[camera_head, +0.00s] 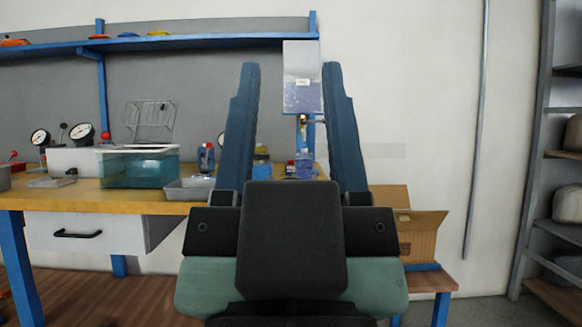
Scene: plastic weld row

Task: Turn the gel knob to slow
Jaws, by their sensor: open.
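A clear-walled container with bluish gel (302,98) and a small white label hangs at the right end of the blue shelf. Below it is a small yellow and dark fitting (303,120), which looks like the gel knob; its setting is too small to read. My gripper (290,70) is open and empty, with its two blue fingers pointing up and away. The container and fitting show between the fingers, near the right one, and appear well beyond them. A small blue-tinted cup (304,167) stands below the fitting on the bench.
A yellow-topped bench (90,196) holds a teal-liquid tank (138,167), a metal tray (188,189), gauges (81,133) and a wire rack (150,117). A cardboard box (420,233) sits at the right. A shelving rack (543,150) stands far right; the floor before it is bare.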

